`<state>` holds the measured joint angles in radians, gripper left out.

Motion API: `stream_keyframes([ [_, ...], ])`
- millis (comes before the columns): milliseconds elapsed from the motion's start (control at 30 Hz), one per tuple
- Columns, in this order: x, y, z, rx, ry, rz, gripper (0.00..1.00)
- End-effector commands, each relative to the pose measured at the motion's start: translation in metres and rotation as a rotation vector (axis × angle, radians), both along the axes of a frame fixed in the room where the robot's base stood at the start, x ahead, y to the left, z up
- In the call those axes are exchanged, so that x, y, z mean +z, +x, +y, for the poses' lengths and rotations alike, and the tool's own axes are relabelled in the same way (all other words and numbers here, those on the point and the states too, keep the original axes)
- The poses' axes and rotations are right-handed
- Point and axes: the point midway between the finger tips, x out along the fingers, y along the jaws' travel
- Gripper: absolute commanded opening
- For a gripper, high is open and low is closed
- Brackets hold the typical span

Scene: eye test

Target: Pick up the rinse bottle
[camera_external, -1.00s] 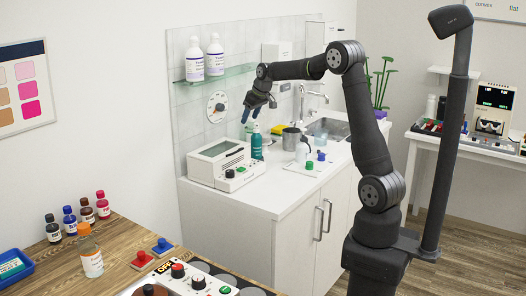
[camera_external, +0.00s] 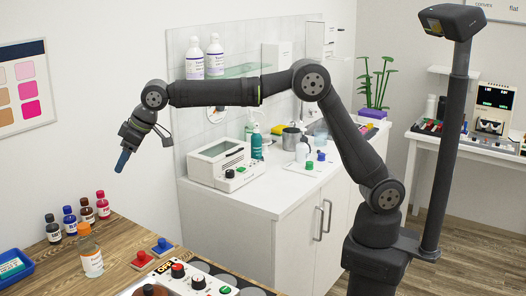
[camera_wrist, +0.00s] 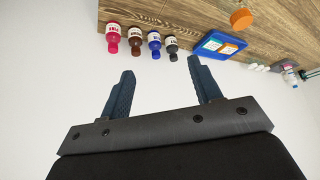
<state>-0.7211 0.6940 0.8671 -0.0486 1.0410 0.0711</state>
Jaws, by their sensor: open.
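A clear bottle with an orange cap and a white label (camera_external: 91,262) stands upright on the wooden bench; its label is too small to read, so I cannot confirm it is the rinse bottle. Its orange cap (camera_wrist: 242,18) shows at the top right of the wrist view. My gripper (camera_external: 122,163) hangs above and to the right of this bottle, clear of it, pointing down. In the wrist view my gripper (camera_wrist: 160,70) has its two blue fingers wide apart with nothing between them.
Several small dye bottles (camera_external: 70,222) stand behind on the bench, beside a blue tray (camera_external: 12,266).

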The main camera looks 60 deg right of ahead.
Motion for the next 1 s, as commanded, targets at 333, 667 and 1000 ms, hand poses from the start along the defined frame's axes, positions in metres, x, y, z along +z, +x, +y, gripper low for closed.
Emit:
stream_keyframes([
  [333, 0.011, -0.092, 0.11, 0.124, 0.027, -0.014, 0.58],
  [667, -0.035, -0.074, 0.133, 0.126, 0.026, -0.012, 0.58],
  [1000, -0.084, -0.05, 0.156, 0.125, 0.028, -0.014, 0.58],
])
